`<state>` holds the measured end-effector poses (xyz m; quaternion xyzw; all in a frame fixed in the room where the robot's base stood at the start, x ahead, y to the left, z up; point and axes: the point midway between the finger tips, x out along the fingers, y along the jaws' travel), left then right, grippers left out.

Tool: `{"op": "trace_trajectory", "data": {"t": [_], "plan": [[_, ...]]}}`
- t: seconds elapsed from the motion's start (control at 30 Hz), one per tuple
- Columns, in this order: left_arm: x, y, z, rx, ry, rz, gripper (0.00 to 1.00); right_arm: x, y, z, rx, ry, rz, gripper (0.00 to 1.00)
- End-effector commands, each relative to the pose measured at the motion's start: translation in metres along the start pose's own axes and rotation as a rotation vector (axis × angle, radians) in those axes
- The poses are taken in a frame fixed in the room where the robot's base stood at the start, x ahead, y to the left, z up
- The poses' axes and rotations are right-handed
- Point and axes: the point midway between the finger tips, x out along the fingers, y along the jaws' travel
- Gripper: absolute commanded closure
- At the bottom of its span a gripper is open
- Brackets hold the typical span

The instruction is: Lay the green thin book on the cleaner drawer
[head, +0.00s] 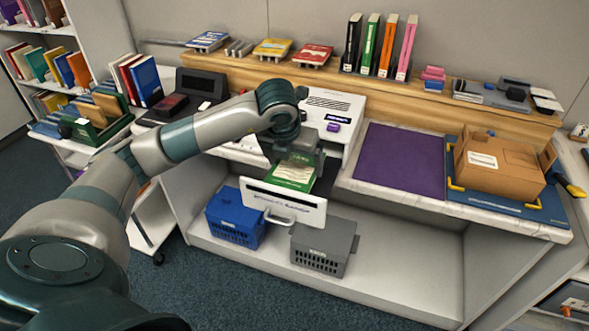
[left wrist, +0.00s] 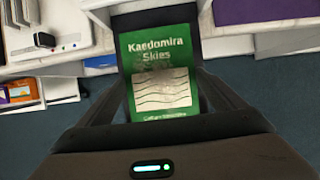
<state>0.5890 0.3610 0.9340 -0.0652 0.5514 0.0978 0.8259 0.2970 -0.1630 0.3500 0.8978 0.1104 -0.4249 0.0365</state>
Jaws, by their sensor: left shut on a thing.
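The green thin book (head: 291,172) is held flat, cover up, by my left gripper (head: 303,157). In the left wrist view the book (left wrist: 160,60) lies between the two fingers of my gripper (left wrist: 163,85), with the title "Kaedomira Skies" readable. The cleaner drawer (head: 283,203) is pulled out from the white cleaner, its white front and handle facing me. The book is over the open drawer; I cannot tell whether it touches the drawer's dark bed. The gripper hides part of the book and drawer. My right gripper is not in view.
The white cleaner (head: 338,105) stands behind the drawer. A purple mat (head: 400,160) lies clear to its right, then a cardboard box (head: 500,160) on a blue mat. A blue basket (head: 235,217) and a grey basket (head: 323,247) stand below. Upright binders line the wooden ledge.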

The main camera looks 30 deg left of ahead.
Motion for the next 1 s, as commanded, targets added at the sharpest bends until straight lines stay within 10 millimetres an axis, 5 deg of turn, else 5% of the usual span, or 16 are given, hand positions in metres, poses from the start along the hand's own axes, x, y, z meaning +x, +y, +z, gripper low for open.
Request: {"op": "trace_trajectory", "data": {"t": [0.23, 0.63, 0.67, 0.7, 1.0], "plan": [[0.023, 0.000, -0.010, 0.000, 0.001, 0.001, 0.36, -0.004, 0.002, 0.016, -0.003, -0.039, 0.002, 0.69], [0.028, 0.000, -0.012, 0.000, 0.000, 0.000, 0.36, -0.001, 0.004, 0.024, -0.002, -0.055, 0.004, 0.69], [0.026, 0.000, -0.011, 0.000, 0.001, 0.001, 0.03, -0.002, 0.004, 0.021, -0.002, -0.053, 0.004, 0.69], [0.026, 0.000, -0.011, 0.000, 0.001, 0.001, 0.00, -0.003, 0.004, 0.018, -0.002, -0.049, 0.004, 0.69], [0.025, 0.000, -0.011, 0.000, 0.001, 0.001, 0.00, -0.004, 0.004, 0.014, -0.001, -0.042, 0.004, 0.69]]}}
